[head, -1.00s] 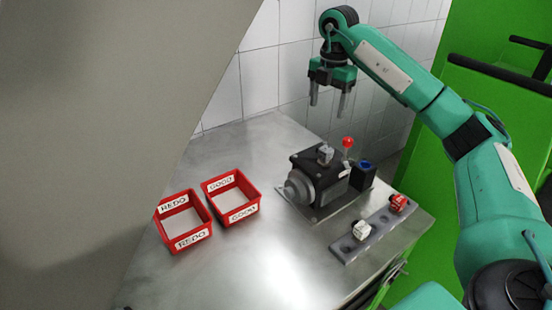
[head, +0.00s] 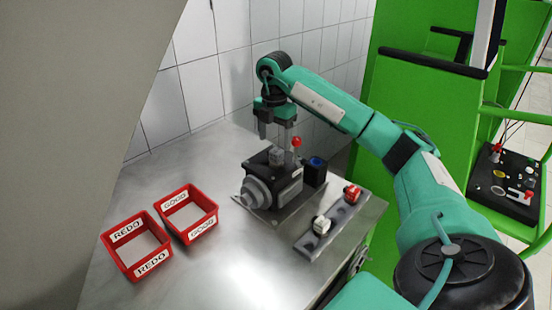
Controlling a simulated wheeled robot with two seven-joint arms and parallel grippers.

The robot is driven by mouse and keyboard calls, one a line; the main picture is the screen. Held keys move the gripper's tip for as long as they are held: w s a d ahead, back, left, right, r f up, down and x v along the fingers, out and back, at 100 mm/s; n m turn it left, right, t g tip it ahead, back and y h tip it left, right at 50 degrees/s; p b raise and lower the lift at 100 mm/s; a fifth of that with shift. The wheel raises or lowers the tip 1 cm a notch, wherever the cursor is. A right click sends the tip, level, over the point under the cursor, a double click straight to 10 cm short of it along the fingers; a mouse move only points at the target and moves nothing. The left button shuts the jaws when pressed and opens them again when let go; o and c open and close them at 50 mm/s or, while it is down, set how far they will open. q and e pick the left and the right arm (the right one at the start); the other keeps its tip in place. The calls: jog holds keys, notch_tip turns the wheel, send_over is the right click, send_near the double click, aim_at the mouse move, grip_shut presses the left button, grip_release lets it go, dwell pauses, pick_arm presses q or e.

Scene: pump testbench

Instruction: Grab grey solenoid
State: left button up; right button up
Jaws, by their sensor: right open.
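The grey solenoid (head: 277,156) sits on top of the dark pump block (head: 270,181), beside a lever with a red ball. My right gripper (head: 277,140) is directly above it, pointing down, with its fingers open. The fingertips are close to the solenoid's height and appear to be on either side of it; whether they touch it I cannot tell. My left gripper is not in view.
The red-ball lever (head: 296,143) stands right by the gripper. A grey rail (head: 338,227) holds a white solenoid (head: 321,225) and a red solenoid (head: 351,193). Red GOOD (head: 187,213) and REDO (head: 137,246) boxes stand at the left of the metal table (head: 225,275).

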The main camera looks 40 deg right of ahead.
aim_at(275, 150)
jog(key=shift+s+a+f+p, duration=0.1)
jog(key=shift+f+p, duration=0.45)
jog(key=shift+f, duration=0.65)
jog(key=shift+s+f+p, duration=0.1)
jog(key=shift+f+p, duration=0.4)
jog(key=shift+f, duration=0.65)
jog(key=shift+w+f, duration=0.1)
jog(key=shift+f, duration=0.25)
jog(key=shift+c, duration=0.2)
jog(key=c, duration=1.3)
jog(key=shift+o, duration=0.2)
jog(key=shift+r, duration=0.15)
